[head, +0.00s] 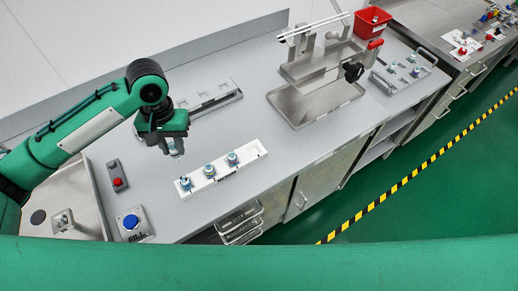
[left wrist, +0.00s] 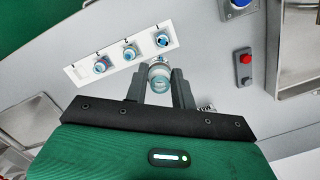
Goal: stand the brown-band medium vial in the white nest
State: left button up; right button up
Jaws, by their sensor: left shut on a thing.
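My left gripper (head: 173,147) is above the grey counter, pointing down and shut on a small vial (left wrist: 160,77). The vial looks clear with teal and white parts; its band colour cannot be told. The vial is upright or nearly so, and its lower end shows below the fingers in the head view (head: 176,153). A white nest (head: 253,150) lies to the right of the gripper and holds three vials with blue-teal tops. It also shows in the left wrist view (left wrist: 82,75), where one end looks free of vials. My right gripper is out of view.
A red-button box (head: 117,182) and a blue-button box (head: 131,222) stand at the left near a sink (head: 82,192). A long tray (head: 207,100) lies behind the gripper. A metal stand (head: 318,95) and red bin (head: 372,22) are farther right. Counter between is bare.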

aim_at(254, 153)
jog(key=j+z, duration=0.15)
jog(key=z, duration=0.25)
jog(key=j+z, duration=0.15)
jog(key=z, duration=0.3)
jog(key=k+j+z, duration=0.1)
jog(key=z, duration=0.3)
jog(key=k+j, duration=0.1)
jog(key=j, duration=0.15)
